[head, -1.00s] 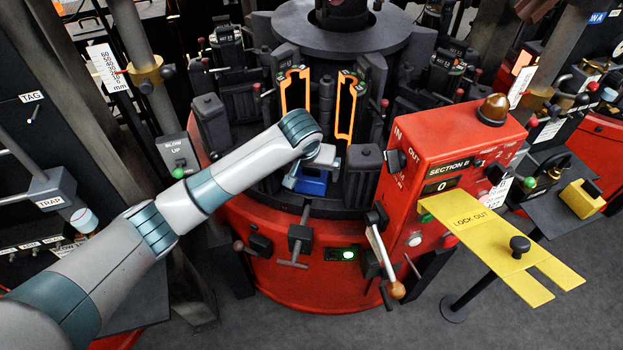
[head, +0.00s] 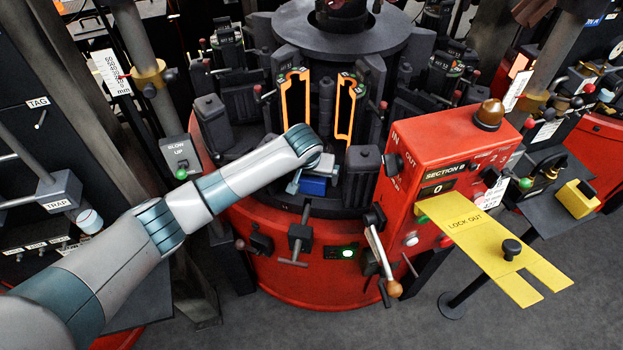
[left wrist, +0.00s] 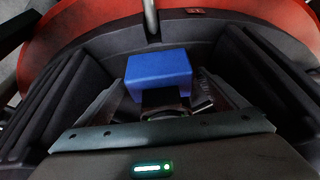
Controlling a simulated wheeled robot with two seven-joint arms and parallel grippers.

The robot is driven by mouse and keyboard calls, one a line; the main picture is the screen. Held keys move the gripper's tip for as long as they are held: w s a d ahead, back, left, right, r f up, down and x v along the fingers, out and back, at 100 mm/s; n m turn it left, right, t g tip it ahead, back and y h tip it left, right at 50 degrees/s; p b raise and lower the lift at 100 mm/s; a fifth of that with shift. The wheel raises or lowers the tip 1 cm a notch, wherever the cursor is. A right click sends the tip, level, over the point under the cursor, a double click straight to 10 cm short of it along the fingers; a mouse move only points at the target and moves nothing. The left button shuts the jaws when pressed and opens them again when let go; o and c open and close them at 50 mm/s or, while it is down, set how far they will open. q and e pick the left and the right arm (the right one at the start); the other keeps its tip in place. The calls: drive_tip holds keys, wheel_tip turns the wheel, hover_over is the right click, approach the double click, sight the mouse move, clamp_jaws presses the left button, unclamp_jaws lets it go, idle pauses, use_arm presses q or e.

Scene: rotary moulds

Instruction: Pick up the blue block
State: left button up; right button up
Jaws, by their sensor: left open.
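The blue block (head: 314,186) sits on the dark ledge at the front of the rotary machine, below the orange-edged mould halves. My left gripper (head: 308,182) is at the block, and my wrist hides part of it from above. In the left wrist view the blue block (left wrist: 158,72) is near the middle, with the open fingers of my left gripper (left wrist: 168,92) to either side of it. I cannot tell whether they touch it. My right gripper is in neither view.
Dark ribbed walls (left wrist: 60,100) flank the block closely on both sides. The red Section B box (head: 445,150) with its yellow lock-out plate (head: 470,225) stands to the right. The open orange-edged mould (head: 285,95) rises behind the block.

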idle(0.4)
use_arm(q)
drive_tip(key=shift+w+r, duration=0.1)
drive_tip(key=c, duration=1.8)
drive_tip(key=shift+r, duration=0.15)
wheel_tip(320, 180, up, 8)
drive_tip(key=b, duration=0.2)
drive_tip(key=shift+r+b, duration=0.2)
drive_tip(key=shift+b, duration=0.1)
drive_tip(key=shift+r, duration=0.65)
